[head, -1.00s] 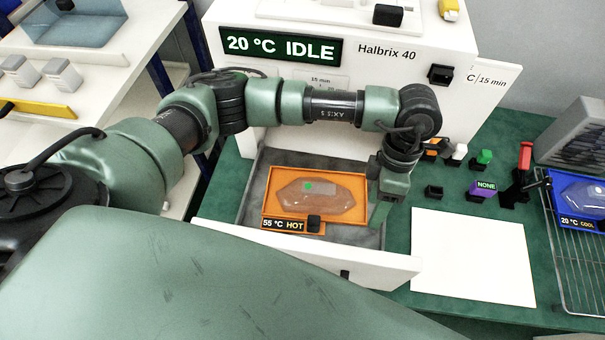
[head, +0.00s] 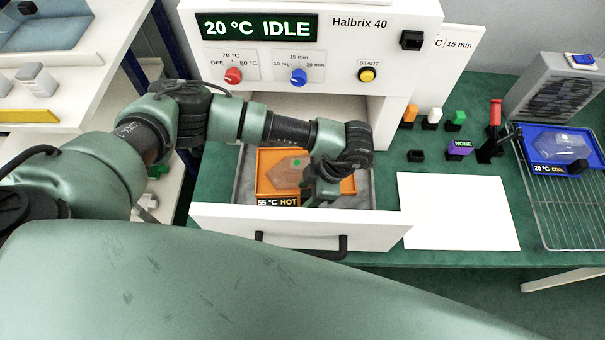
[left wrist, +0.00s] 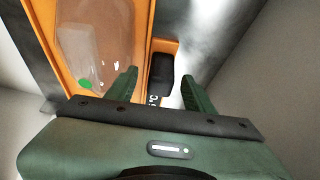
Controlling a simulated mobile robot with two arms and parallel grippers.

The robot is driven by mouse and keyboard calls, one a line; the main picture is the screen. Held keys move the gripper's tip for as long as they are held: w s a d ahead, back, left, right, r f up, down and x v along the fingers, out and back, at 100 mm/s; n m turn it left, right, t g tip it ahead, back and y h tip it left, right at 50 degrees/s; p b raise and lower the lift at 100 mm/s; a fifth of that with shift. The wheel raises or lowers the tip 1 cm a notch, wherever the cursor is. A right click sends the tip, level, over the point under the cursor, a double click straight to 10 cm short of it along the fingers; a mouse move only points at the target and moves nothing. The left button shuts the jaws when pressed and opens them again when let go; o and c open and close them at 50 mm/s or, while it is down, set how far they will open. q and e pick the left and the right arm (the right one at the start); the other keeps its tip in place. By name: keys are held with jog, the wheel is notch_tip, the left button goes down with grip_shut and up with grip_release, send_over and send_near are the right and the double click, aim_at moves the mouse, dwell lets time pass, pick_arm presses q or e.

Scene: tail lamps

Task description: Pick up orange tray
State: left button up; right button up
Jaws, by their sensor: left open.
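The orange tray (head: 347,187) lies in the open drawer (head: 300,225) of the white machine and holds a clear lamp lens (head: 285,173) with a green dot. Its front label (head: 280,201) reads 55 °C HOT. The tray's orange rim (left wrist: 143,30) and the lens (left wrist: 95,45) also show there. My right gripper is not in view.
The machine's display (head: 258,27) reads 20 °C IDLE. The drawer's front wall and handle (head: 343,246) stand before the tray. A white mat (head: 455,212) is bare to the right. A blue tray (head: 535,146) marked 20 °C COOL sits on a wire rack (head: 570,215).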

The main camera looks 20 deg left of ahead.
pick_arm(q)
jog(key=shift+f, duration=0.25)
grip_shut()
jog(key=shift+r, duration=0.15)
